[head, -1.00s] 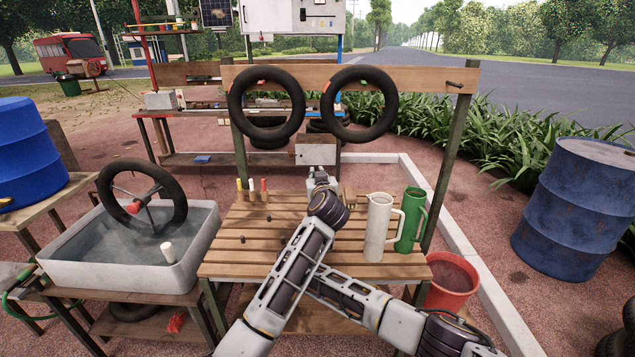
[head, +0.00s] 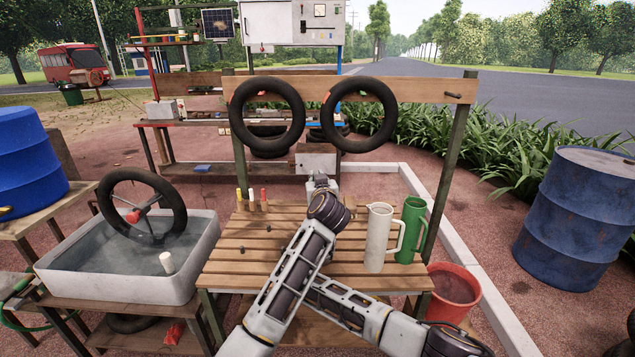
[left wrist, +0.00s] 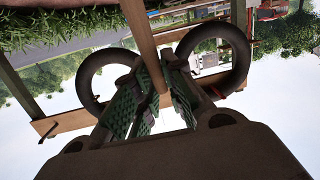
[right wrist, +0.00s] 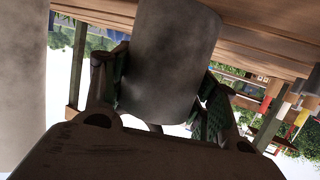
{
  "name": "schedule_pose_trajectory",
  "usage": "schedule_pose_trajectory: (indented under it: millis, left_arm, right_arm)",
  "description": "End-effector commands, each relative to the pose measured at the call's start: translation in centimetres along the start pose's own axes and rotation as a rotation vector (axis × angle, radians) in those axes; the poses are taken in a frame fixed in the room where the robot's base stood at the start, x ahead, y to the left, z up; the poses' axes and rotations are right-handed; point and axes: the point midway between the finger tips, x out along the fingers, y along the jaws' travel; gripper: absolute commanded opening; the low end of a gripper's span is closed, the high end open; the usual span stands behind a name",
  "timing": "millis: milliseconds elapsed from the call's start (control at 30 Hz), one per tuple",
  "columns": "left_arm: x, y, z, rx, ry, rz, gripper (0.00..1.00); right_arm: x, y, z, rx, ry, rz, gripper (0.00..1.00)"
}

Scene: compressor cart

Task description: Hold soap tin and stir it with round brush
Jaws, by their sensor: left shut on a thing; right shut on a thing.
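My left gripper (head: 321,182) is above the back of the slatted table in the head view. In the left wrist view it is shut on a wooden handle (left wrist: 146,45), which I take for the round brush; its bristle end is not clear. In the right wrist view my right gripper (right wrist: 163,88) is shut on a plain grey cylinder (right wrist: 177,45), which I take for the soap tin. The tin's opening does not show. In the head view my left arm crosses over my right and hides the right gripper and tin. I cannot tell whether brush and tin touch.
A white pitcher (head: 378,240) and a green pitcher (head: 411,232) stand at the right of the slatted table (head: 225,262). Several coloured-handled tools (head: 252,200) stand at its back left. Two tyres (head: 267,108) hang behind. A water basin (head: 70,278) with a wheel is left.

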Motion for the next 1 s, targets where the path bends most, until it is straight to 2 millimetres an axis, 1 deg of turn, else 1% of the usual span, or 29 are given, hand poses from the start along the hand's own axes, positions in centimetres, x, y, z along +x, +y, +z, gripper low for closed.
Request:
schedule_pose_trajectory:
  millis: [533,1000]
  left_arm:
    - [0.0,0.0,-0.2,0.000,0.001,0.000,0.00]
    - [-0.4,0.1,-2.7,-0.001,0.001,0.000,0.00]
  right_arm:
    - [0.0,0.0,-0.1,0.000,0.001,0.000,0.28]
    - [0.0,0.0,-0.1,0.000,0.001,0.000,0.28]
